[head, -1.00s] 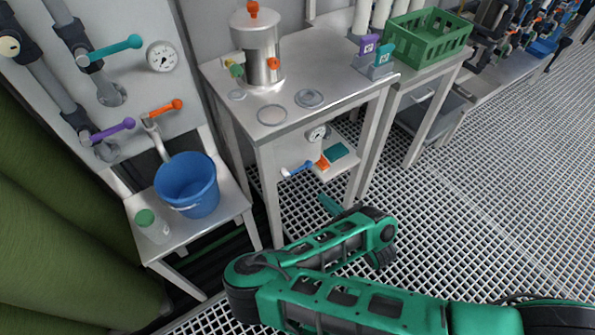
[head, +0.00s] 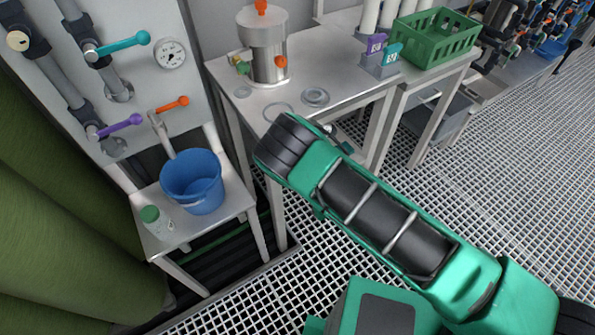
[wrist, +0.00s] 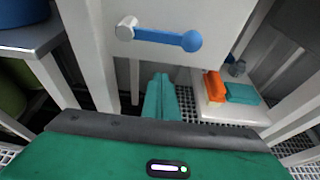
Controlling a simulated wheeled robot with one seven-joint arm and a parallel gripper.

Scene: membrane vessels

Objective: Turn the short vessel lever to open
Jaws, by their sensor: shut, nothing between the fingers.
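The blue lever (wrist: 160,37) is ahead of my gripper in the wrist view. It lies almost level, with its pale pivot at the left and its round knob at the right. My gripper (wrist: 160,95) is shut and empty, below the lever in the picture and apart from it. In the head view my arm hides the lever and most of the gripper. The short steel vessel (head: 268,50), with an orange knob on top, stands on the steel table (head: 330,60).
An orange item (wrist: 214,86) and a teal item (wrist: 242,94) lie on a low shelf right of my fingers. A blue bucket (head: 192,182) and a green-lidded jar (head: 157,222) stand on a low table at left. Teal (head: 122,43), purple (head: 120,125) and orange (head: 172,104) levers are on the wall panel.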

